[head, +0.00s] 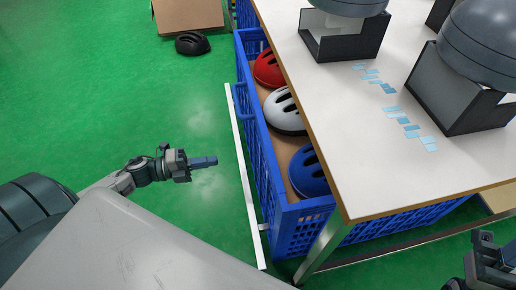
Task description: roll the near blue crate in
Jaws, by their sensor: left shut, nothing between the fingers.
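The blue crate (263,155) stands on the floor, partly under the white table, its left side sticking out past the table's edge. In it lie a red helmet (267,69), a white helmet (284,112) and a blue helmet (308,172). A blue handle (239,98) shows on its left side. My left gripper (204,162) is shut and empty over the green floor, left of the crate and apart from it. My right gripper (488,262) shows only in part at the bottom right corner; its fingers cannot be made out. The table hides much of the crate.
A white strip (244,180) runs along the floor left of the crate. The table (345,120) carries dark open boxes and grey domed parts; its metal leg (322,245) stands at the near corner. Floor at left is clear.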

